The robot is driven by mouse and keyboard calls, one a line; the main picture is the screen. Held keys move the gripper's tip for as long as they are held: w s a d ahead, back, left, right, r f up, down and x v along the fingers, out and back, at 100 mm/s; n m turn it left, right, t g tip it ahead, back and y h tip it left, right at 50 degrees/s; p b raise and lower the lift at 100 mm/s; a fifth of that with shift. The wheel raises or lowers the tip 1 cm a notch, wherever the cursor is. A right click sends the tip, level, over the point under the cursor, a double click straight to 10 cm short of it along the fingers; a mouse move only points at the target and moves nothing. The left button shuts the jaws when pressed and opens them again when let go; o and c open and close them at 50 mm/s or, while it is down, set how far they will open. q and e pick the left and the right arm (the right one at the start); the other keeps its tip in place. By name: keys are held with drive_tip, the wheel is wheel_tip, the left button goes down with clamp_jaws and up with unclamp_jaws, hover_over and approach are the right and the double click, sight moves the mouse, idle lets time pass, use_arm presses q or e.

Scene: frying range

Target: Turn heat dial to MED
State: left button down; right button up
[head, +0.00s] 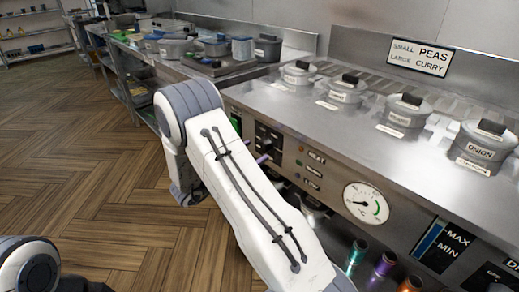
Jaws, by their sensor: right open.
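My right arm crosses the middle of the head view and bends down in front of the range. A black control block (268,138) on the front panel is partly covered by the arm. The heat dial cannot be told apart there, and no MED mark can be read. I cannot tell whether the gripper touches a dial. Part of my left arm shows at the lower left, its gripper out of view.
Small dark labels (316,157) and a round white gauge (366,203) sit on the front panel. A MAX/MIN panel (445,245) is at the lower right. Lidded grey tubs (407,110) stand on the steel counter (290,105). The wooden floor at left is clear.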

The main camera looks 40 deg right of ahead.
sight(261, 148)
drive_tip(key=shift+w+d, duration=0.2)
drive_tip(key=shift+d, duration=1.6)
drive_tip(key=c, duration=1.4)
